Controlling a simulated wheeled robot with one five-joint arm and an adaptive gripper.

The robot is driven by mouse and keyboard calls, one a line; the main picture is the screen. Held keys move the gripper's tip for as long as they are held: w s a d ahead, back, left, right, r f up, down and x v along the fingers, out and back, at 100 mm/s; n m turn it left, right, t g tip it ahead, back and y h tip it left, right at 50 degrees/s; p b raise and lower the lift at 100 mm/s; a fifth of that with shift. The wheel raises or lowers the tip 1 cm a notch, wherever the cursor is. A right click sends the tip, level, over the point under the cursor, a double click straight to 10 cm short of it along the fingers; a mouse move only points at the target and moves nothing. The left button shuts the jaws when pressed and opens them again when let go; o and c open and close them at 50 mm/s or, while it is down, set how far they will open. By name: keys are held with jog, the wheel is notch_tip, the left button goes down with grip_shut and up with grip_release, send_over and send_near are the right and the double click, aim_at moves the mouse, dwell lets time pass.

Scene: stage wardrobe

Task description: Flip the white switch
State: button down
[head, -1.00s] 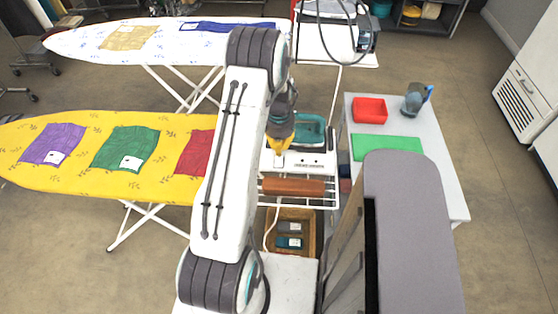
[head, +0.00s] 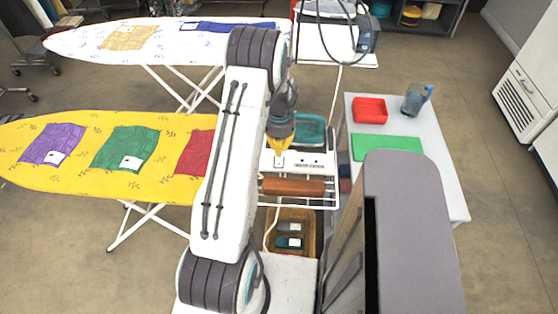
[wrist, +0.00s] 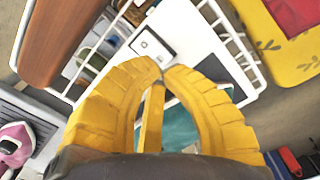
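The white switch (wrist: 152,46) shows in the wrist view as a small rocker with a dark mark, on a light plate on the white ironing station panel (wrist: 190,30). In the head view the same panel (head: 312,161) lies just in front of my yellow gripper (head: 280,148), and the switch (head: 279,161) is at its left end. In the wrist view my gripper (wrist: 163,72) has its two curved fingers brought together at the tips, with nothing seen between them. The tips are close to the plate's near edge; I cannot tell whether they touch it.
A brown wooden handle or roll (head: 293,187) lies in front of the panel, and a teal iron rest (head: 311,130) behind it. The yellow ironing board (head: 60,175) is at left.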

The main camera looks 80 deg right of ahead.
jog(key=shift+f+b, duration=1.65)
jog(key=shift+f, duration=0.2)
dwell(1.1)
jog(key=shift+r+p, duration=1.9)
jog(key=shift+r, duration=1.65)
